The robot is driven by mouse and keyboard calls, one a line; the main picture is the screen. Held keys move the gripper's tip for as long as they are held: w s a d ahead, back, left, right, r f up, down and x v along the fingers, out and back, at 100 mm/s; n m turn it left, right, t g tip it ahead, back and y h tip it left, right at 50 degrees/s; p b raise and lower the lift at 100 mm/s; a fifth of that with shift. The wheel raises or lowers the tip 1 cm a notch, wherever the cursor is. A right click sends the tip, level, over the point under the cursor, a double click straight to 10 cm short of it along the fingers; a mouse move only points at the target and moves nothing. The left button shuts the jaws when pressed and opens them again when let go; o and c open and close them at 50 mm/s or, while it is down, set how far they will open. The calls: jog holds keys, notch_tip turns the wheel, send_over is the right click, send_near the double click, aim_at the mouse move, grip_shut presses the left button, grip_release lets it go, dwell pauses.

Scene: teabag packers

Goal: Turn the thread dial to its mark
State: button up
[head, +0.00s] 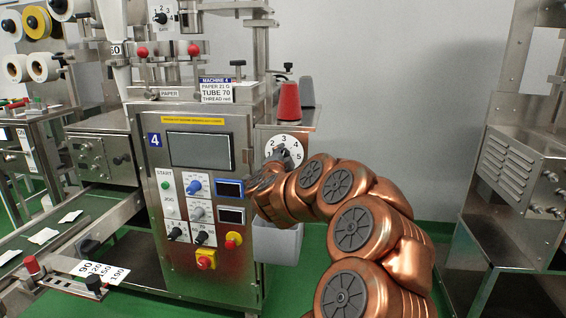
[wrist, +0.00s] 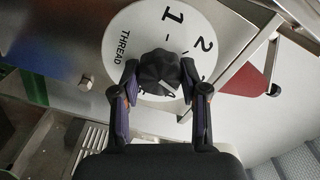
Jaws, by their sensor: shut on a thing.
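The thread dial is a white round plate (head: 290,142) on the right side of machine 4, with numbers 2 to 5 showing in the head view. In the wrist view the plate (wrist: 125,40) shows "THREAD", 1 and 2 around a black ridged knob (wrist: 160,68). A short pale line shows on the knob's lower right part. My gripper (wrist: 160,80) has one finger on each side of the knob and is shut on it. In the head view my arm hides the dial's lower part. A card (head: 216,92) reads "MACHINE 4, PAPER 21 G, TUBE 70, THREAD red".
A red cone (head: 285,103) and a grey cone (head: 307,92) stand on the shelf above the dial. The control panel (head: 205,215) with knobs and buttons is left of my arm. A pale bin (head: 278,243) is below. Another steel machine (head: 510,165) stands at right.

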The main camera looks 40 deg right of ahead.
jog(key=m+b, duration=0.1)
jog(key=m, duration=0.1)
jog(key=shift+f+m, duration=0.15)
jog(key=shift+m, duration=0.25)
jog(key=shift+m+b, duration=1.1)
jog(key=shift+m, duration=0.4)
jog(key=o, duration=1.1)
jog(key=shift+o, duration=0.2)
jog(key=shift+s+a, duration=0.1)
jog(key=shift+s, duration=0.05)
jog(key=v, duration=1.1)
jog(key=shift+s+a, duration=0.2)
jog(key=shift+a, duration=0.1)
